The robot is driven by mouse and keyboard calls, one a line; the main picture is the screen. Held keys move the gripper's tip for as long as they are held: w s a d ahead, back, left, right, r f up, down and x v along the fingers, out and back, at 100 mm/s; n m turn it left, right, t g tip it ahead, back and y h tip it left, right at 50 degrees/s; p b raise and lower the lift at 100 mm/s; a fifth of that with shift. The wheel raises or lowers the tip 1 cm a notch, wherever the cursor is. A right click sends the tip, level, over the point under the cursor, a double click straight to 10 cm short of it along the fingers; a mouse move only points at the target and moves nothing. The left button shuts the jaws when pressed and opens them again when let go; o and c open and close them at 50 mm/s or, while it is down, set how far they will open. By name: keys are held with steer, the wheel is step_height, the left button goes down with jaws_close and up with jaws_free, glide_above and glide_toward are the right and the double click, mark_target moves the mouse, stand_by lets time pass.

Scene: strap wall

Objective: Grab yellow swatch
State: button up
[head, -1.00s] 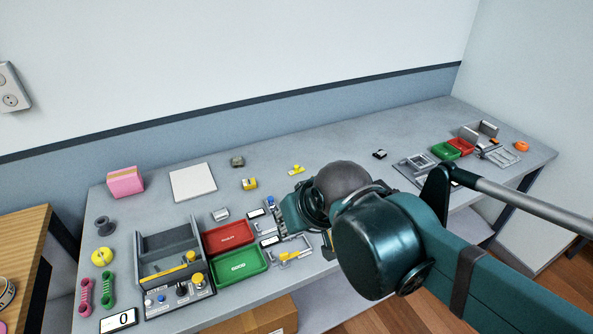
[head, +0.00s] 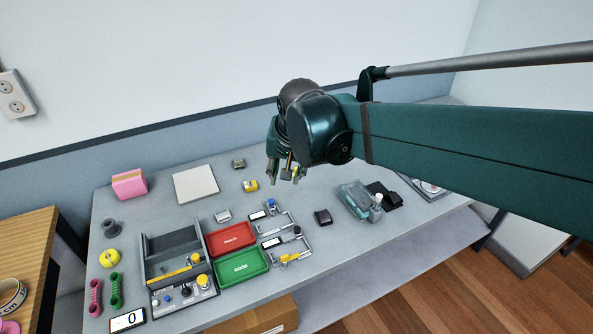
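My gripper (head: 285,178) is in the head view, pointing down over the back middle of the grey table. Its fingers look spread apart. A small yellow piece (head: 296,171), which may be the yellow swatch, shows right at the fingers. It is partly hidden by them, and I cannot tell whether they touch it. A second small yellow and grey block (head: 250,186) lies on the table to the left of my gripper.
A pale square plate (head: 196,184) and a pink block (head: 129,185) lie to the left. A red tray (head: 213,242) and a green tray (head: 222,278) stand in front. A clear bluish case (head: 357,203) and a small black block (head: 323,216) lie to the right.

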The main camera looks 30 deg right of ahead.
steer(key=w+d+f+m+g+p, duration=0.1)
steer(key=w+d+m+p, duration=0.25)
steer(key=w, duration=0.45)
steer(key=w+d+f+m+g+p, duration=0.2)
steer(key=w+d+m, duration=0.25)
steer(key=w, duration=0.45)
steer(key=w+d+f+m+g+p, duration=0.2)
steer(key=w+d+f+m+p, duration=0.3)
steer(key=w+f, duration=0.5)
steer(key=shift+w+d+f+m+h, duration=0.35)
steer(key=shift+d+f+m, duration=0.65)
steer(key=shift+f+m, duration=0.4)
steer(key=shift+f, duration=0.15)
steer(key=shift+d+f, duration=0.15)
steer(key=shift+f, duration=1.1)
steer(key=shift+s+d+f, duration=0.1)
steer(key=shift+d+f, duration=0.15)
steer(key=shift+f, duration=1.05)
steer(key=shift+s+d+f, duration=0.1)
steer(key=shift+d+f, duration=0.1)
steer(key=shift+f, duration=1.05)
